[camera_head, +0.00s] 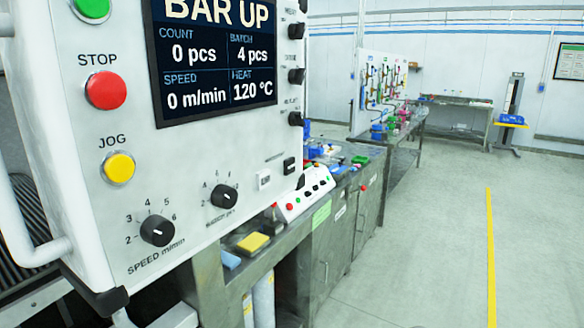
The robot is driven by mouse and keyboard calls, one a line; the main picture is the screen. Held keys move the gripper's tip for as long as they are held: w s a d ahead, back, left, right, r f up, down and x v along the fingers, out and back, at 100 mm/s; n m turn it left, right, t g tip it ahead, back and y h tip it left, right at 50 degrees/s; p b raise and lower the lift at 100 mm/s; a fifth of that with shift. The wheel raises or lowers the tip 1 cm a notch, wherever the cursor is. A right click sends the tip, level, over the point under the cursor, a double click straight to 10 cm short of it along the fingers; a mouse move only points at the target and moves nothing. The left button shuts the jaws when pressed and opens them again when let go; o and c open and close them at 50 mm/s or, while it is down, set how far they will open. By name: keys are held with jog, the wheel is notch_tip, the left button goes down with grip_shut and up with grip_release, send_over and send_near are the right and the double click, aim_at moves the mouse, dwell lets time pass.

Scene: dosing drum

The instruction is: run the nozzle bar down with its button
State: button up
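A white control panel (215,130) fills the left of the view, close to me. Its dark screen (215,60) reads "BAR UP", 0 pcs count, 4 pcs batch, 0 m/min and 120 °C. On the panel are a green button (92,8), cut off at the top, a red STOP button (105,90) and a yellow JOG button (118,168). No button with a readable nozzle bar label shows, and I cannot make out the nozzle bar. My gripper is not in view.
Black knobs (157,231) sit low on the panel. A white handle (25,225) sticks out at left. A small button box (303,197) stands on the grey bench (285,235) beyond. Open floor (420,240) with a yellow line (490,255) lies right.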

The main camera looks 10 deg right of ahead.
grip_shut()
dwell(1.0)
